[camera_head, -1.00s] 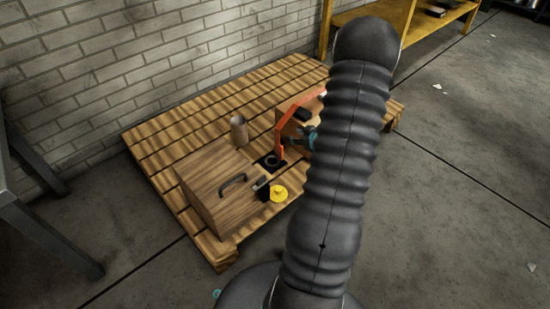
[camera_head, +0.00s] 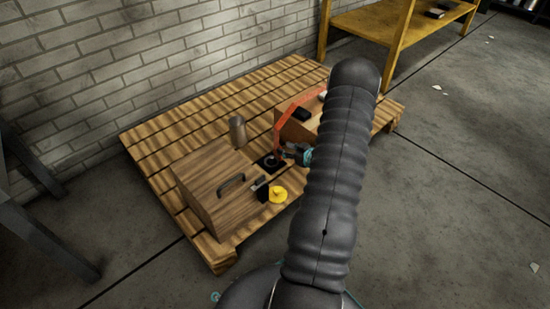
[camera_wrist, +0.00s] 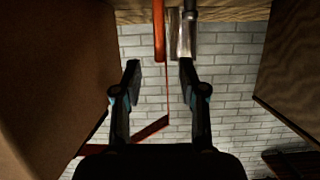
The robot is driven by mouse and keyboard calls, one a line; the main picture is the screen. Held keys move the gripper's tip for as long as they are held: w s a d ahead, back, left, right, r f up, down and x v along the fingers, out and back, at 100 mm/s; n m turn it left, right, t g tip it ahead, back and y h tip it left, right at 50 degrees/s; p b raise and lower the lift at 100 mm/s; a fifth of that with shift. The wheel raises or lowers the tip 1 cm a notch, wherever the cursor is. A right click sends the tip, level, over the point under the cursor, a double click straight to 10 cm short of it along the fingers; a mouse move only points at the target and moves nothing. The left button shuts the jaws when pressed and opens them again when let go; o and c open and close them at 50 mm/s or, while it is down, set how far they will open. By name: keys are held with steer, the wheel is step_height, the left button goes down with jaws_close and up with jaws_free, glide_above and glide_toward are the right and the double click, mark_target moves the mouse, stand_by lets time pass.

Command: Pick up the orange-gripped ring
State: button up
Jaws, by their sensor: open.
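In the wrist view, an orange bar (camera_wrist: 158,30) shows at the top, beyond my fingertips and beside a grey metal piece. The ring itself is not clear there. My gripper (camera_wrist: 160,70) is open, with nothing between its fingers. In the head view my gripper (camera_head: 291,152) is just right of the orange upright, partly hidden by my arm.
A wooden box (camera_head: 215,190) with a black handle and a yellow knob (camera_head: 278,195) stand at the pallet's front. A brick wall (camera_head: 150,60) closes the back.

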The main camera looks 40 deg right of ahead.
mark_target(278, 145)
steer(key=shift+b+x, duration=0.4)
steer(key=shift+x, duration=2.35)
steer(key=shift+s+f, duration=0.1)
steer(key=shift+f, duration=0.05)
jaws_close()
